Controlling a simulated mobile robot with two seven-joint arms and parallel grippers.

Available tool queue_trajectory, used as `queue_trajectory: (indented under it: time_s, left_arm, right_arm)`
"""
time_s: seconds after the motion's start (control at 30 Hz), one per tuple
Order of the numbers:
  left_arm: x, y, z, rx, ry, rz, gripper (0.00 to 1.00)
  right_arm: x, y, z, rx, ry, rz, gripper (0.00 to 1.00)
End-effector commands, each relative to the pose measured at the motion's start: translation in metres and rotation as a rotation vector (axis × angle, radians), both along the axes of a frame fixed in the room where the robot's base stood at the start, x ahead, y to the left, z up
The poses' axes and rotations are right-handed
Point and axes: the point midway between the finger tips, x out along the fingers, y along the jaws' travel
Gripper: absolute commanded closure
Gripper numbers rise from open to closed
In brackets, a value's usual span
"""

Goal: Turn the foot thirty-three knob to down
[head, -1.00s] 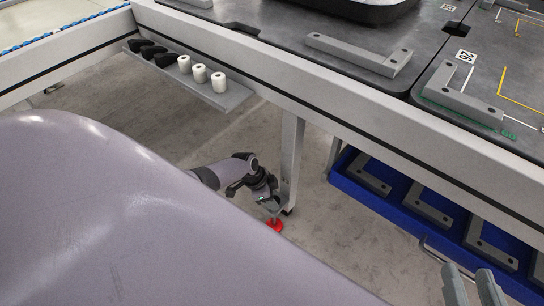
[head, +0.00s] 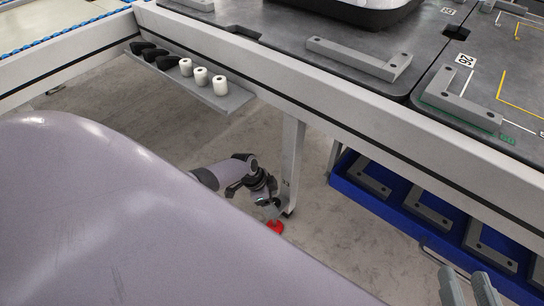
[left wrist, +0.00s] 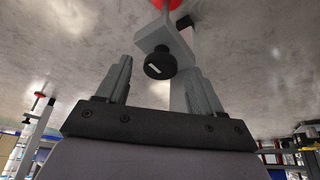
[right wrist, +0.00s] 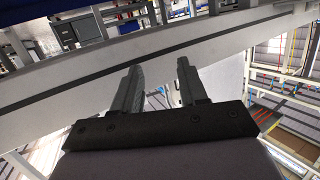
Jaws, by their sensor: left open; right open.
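The black round knob (left wrist: 160,64) with a short white mark sits on a grey bracket (left wrist: 172,40) at a table leg, in the left wrist view. The mark lies slanted, nearer level than upright. My left gripper (left wrist: 159,78) is open, its fingers on either side of the knob in the picture; I cannot tell whether they touch it. In the head view my left gripper (head: 268,200) is low by the table leg (head: 292,160), just above a red foot (head: 275,227); the knob is not clear there. My right gripper (head: 468,288) is open and empty at the lower right.
A grey shelf (head: 232,101) with black and white knobs hangs under the table edge. A blue tray (head: 345,185) with grey brackets stands right of the leg. The table beam (head: 330,118) runs above my left arm. Bare floor (head: 340,245) surrounds the foot.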

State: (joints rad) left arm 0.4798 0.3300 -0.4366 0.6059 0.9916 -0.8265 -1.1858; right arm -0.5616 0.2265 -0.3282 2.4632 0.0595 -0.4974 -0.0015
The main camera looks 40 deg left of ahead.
Motion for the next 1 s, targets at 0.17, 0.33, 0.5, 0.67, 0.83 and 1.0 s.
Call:
queue_trajectory:
  time_s: [0.17, 0.33, 0.5, 0.67, 0.83, 1.0]
  left_arm:
    - [-0.006, 0.008, 0.027, 0.003, 0.000, -0.001, 0.33]
    - [-0.012, 0.014, 0.046, 0.003, 0.001, -0.001, 0.33]
    - [-0.016, 0.018, 0.056, 0.001, 0.003, -0.002, 0.33]
    - [-0.016, 0.019, 0.059, 0.002, 0.002, -0.001, 0.33]
    - [-0.016, 0.019, 0.058, 0.002, 0.002, -0.001, 0.33]
    - [-0.016, 0.019, 0.058, 0.002, 0.002, -0.001, 0.33]
  right_arm:
    - [0.007, 0.010, 0.000, 0.062, 0.093, 0.013, 0.57]
    - [0.009, 0.020, 0.000, 0.118, 0.165, 0.031, 0.57]
    - [0.010, 0.026, -0.001, 0.154, 0.210, 0.045, 0.57]
    - [0.010, 0.028, -0.003, 0.166, 0.224, 0.049, 0.57]
    - [0.010, 0.029, -0.004, 0.167, 0.225, 0.050, 0.57]
    - [0.010, 0.029, -0.003, 0.166, 0.224, 0.050, 0.57]
